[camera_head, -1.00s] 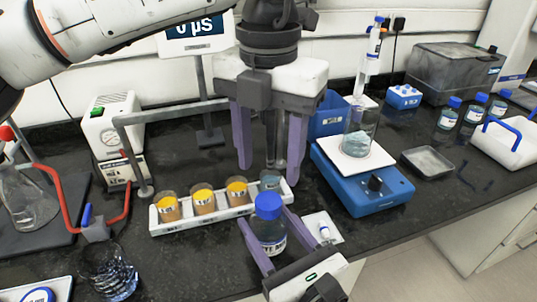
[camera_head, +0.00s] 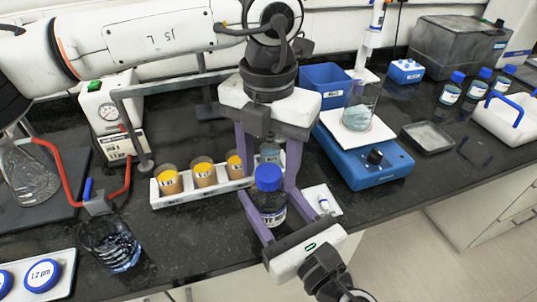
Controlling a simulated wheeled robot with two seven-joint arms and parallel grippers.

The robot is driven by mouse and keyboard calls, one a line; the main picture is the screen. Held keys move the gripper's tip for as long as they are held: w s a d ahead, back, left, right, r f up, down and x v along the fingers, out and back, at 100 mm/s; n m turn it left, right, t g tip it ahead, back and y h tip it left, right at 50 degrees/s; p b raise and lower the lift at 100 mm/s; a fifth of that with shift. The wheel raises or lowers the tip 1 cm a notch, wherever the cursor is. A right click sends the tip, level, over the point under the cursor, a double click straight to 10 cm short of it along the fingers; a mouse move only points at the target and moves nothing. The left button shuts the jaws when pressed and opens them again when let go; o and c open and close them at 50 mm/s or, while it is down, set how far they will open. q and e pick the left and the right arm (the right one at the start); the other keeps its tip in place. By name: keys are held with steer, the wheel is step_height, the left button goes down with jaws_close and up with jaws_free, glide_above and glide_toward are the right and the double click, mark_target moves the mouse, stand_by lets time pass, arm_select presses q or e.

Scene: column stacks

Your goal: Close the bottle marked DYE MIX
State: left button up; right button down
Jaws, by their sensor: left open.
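The bottle (camera_head: 272,207) is clear glass with a white label, partly covered, on which a few dark letters show. A blue cap (camera_head: 267,175) sits on its top; I cannot tell how tight it is. My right gripper (camera_head: 267,203) reaches in from the front, its purple fingers on both sides of the bottle's body, shut on it. My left gripper (camera_head: 268,182) points down from above. Its fingers are open, one on each side of the cap, with gaps that look clear of it.
A small white tray (camera_head: 322,203) lies close on the right. A glass (camera_head: 110,243) and red-handled clamp (camera_head: 55,165) are left.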

arm_select(q)
steer(key=c, duration=1.1)
steer(key=m, duration=0.7)
steer(key=shift+m, duration=0.4)
steer(key=m, duration=0.7)
steer(key=o, duration=1.3)
steer(key=shift+c, duration=0.2)
step_height(320, 180, up, 12)
